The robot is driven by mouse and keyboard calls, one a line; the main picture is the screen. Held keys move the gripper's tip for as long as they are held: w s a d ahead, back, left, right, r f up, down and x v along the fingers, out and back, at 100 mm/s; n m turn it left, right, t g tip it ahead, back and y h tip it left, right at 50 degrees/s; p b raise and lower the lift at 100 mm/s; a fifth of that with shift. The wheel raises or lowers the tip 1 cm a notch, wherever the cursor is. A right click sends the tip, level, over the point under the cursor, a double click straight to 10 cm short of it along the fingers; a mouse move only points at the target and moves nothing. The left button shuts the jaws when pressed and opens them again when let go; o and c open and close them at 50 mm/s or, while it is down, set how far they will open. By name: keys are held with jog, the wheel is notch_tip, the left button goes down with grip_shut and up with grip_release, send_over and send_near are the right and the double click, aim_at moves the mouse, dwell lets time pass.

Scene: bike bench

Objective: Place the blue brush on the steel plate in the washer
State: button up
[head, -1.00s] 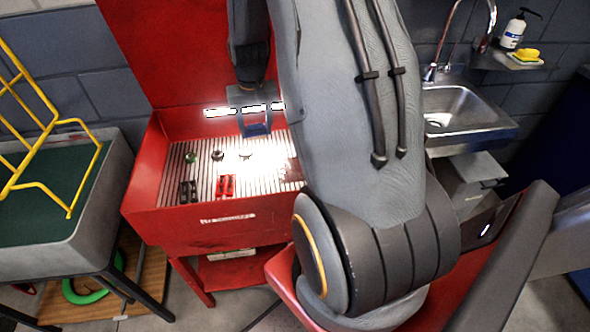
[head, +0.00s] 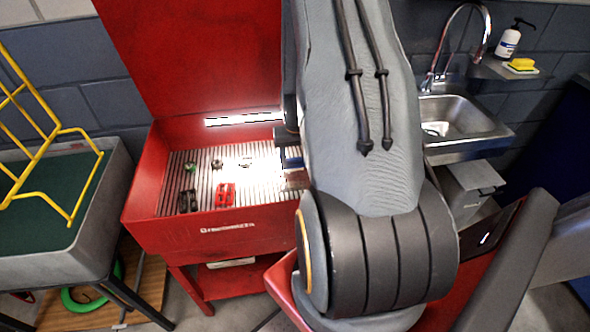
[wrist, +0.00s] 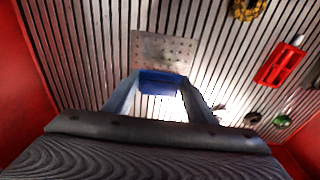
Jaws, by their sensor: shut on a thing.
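The red washer (head: 232,240) stands open, with a ribbed floor inside. In the wrist view, my gripper (wrist: 160,88) is shut on the blue brush (wrist: 161,78) and holds it over the washer floor. The perforated steel plate (wrist: 163,48) lies on the ribs just beyond the brush, and the brush covers its near edge. I cannot tell how high the brush is above the plate. In the head view, my arm hides most of my gripper (head: 291,158) at the right side of the washer.
On the washer floor lie a red part (head: 225,194), a black part (head: 187,201), a green round part (head: 190,167) and a dark ring (head: 217,164). The washer's red side wall (wrist: 22,80) is close on the left in the wrist view. A sink (head: 462,118) stands to the right.

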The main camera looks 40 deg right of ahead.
aim_at(295, 165)
jog(key=shift+f+p, duration=0.5)
jog(key=shift+f, duration=1.6)
jog(key=shift+f, duration=0.1)
jog(key=o, duration=1.2)
jog(key=shift+c, duration=0.2)
notch_tip(295, 165, up, 12)
jog(key=s+b, duration=0.1)
jog(key=b, duration=0.2)
jog(key=s+a+r+n, duration=0.2)
jog(key=a+r, duration=0.2)
jog(key=a, duration=0.5)
jog(key=s+a+r+n, duration=0.2)
jog(key=s+a+r, duration=0.1)
jog(key=a, duration=0.7)
jog(key=s+a+r+n, duration=0.2)
jog(key=s+a+r, duration=0.1)
jog(key=a, duration=0.6)
jog(key=shift+a+r+y, duration=0.15)
jog(key=shift+r+y, duration=0.25)
jog(key=shift+r, duration=0.5)
